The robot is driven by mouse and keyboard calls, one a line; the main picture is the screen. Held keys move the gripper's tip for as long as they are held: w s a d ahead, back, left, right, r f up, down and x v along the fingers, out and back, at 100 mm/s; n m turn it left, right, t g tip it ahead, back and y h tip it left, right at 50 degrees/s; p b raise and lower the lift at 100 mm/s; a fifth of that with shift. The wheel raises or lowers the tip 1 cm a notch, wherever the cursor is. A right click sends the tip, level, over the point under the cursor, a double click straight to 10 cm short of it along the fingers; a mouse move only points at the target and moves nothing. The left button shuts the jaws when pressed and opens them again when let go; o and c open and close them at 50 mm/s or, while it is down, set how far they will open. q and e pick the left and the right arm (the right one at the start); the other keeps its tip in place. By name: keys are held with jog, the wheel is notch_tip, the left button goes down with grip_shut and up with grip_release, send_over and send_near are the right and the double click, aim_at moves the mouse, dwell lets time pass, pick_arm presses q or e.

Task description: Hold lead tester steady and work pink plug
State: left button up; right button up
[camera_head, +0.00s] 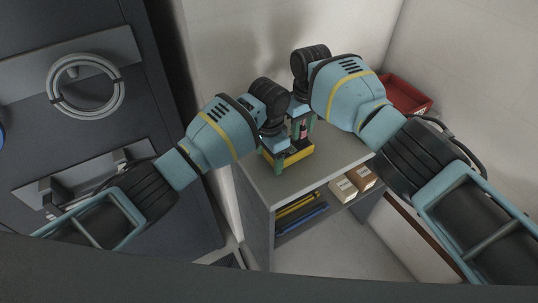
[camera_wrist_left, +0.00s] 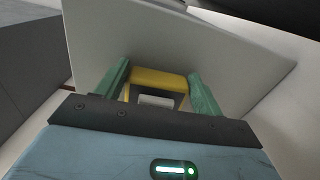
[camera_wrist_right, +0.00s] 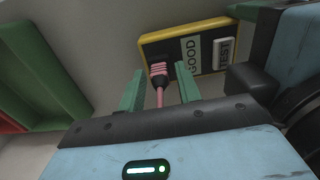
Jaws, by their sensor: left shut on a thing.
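The lead tester (camera_head: 298,157) is a yellow and black box on the grey cabinet top. My left gripper (camera_head: 277,155) is shut on it; in the left wrist view the tester's yellow body (camera_wrist_left: 158,80) lies between the green fingers (camera_wrist_left: 160,88). The right wrist view shows its face (camera_wrist_right: 180,50) with a GOOD label and a white TEST button. The pink plug (camera_wrist_right: 159,72), with a pink lead, is at the tester's near end; I cannot tell how deeply it sits. My right gripper (camera_wrist_right: 160,86) is open, with its fingers either side of the plug and lead and visible gaps.
The cabinet top (camera_head: 262,185) has free room in front of the tester. A red bin (camera_head: 405,95) stands at the back right. Small boxes (camera_head: 344,188) and blue and yellow items (camera_head: 302,218) lie on the shelf below. A dark rack (camera_head: 75,130) stands at the left.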

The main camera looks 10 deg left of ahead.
aim_at(303, 125)
grip_shut()
jog(key=shift+r, duration=0.15)
jog(key=shift+r, duration=2.8)
jog(key=shift+r, duration=0.1)
pick_arm(q)
jog(key=o, duration=1.2)
jog(key=shift+c, duration=0.2)
